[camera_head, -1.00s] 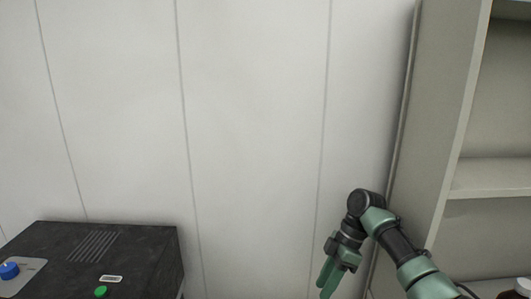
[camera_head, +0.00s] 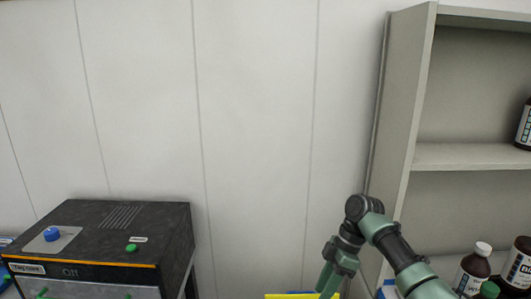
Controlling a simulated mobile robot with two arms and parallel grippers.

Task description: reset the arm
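My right arm comes in from the lower right in the head view, in green and black. Its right gripper (camera_head: 328,284) hangs with the fingers pointing down, at the bottom of the view left of the shelf. No object shows between the fingers, and their tips reach the yellow thing at the bottom edge in the picture. I cannot tell whether they touch it. The finger gap is too small to judge well. My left gripper and arm are not in view.
A black machine (camera_head: 120,225) with a blue knob (camera_head: 52,234) and green buttons stands lower left. A grey shelf (camera_head: 470,157) at right holds dark bottles (camera_head: 472,268) with white labels. A yellow thing (camera_head: 290,296) shows at the bottom edge. The wall between is bare.

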